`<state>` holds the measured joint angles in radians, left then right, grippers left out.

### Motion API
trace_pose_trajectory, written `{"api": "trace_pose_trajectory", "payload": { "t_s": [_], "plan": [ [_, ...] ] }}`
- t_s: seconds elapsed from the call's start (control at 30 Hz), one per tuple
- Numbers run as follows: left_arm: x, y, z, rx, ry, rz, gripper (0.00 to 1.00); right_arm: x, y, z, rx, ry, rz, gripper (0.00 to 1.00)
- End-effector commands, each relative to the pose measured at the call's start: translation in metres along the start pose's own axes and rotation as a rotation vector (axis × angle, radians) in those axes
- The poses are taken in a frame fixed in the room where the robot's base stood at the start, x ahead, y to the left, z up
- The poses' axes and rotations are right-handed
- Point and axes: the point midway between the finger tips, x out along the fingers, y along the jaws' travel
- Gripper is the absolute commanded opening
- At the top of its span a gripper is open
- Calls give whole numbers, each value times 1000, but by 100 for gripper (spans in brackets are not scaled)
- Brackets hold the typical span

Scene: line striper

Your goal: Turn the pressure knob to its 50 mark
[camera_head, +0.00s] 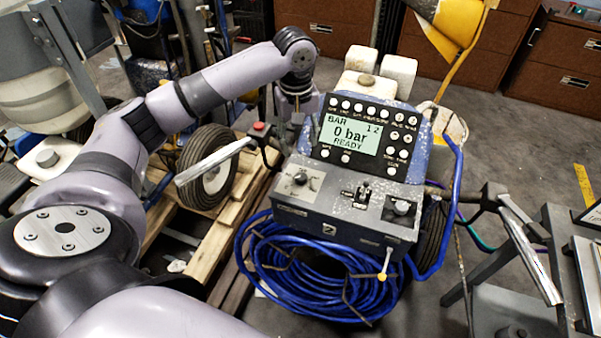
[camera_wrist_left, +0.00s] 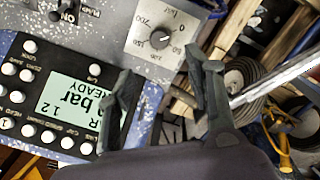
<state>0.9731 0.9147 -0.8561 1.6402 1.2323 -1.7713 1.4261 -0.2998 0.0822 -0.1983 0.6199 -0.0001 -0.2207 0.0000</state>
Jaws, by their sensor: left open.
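The pressure knob (camera_head: 300,178) is a small dark round knob on a pale dial plate, at the left of the grey control panel. In the left wrist view the knob (camera_wrist_left: 158,39) shows at the top middle, with "bar" and numbers printed around it. Its exact setting is too small to read. The display (camera_head: 350,134) reads 0 bar, READY. My left gripper (camera_head: 290,128) is above and behind the knob at the panel's left side. In the left wrist view its two fingers (camera_wrist_left: 161,66) are spread, empty and apart from the knob. My right gripper is out of view.
A left handlebar (camera_head: 214,161) and a red button (camera_head: 259,127) are close to my left gripper. Coiled blue hose (camera_head: 300,270) hangs below the panel.

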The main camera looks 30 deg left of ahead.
Motion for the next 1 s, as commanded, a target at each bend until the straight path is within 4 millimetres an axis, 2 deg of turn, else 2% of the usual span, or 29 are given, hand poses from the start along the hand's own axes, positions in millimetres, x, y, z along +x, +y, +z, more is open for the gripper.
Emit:
{"api": "trace_pose_trajectory", "payload": {
  "t_s": [0.03, 0.3, 0.5, 0.7, 1.0],
  "plan": [
    [13, -2, 1, 0, -2, -5, 48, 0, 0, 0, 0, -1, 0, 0],
    [72, -1, 1, 3, -2, -3, 48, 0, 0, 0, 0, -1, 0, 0],
    [107, 0, 1, 3, -1, -1, 48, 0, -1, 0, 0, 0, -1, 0],
    [124, 0, 0, 4, 1, -1, 48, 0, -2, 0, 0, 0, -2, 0],
    [126, 0, 0, 4, 2, 1, 48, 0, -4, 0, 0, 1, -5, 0]
  ]
}}
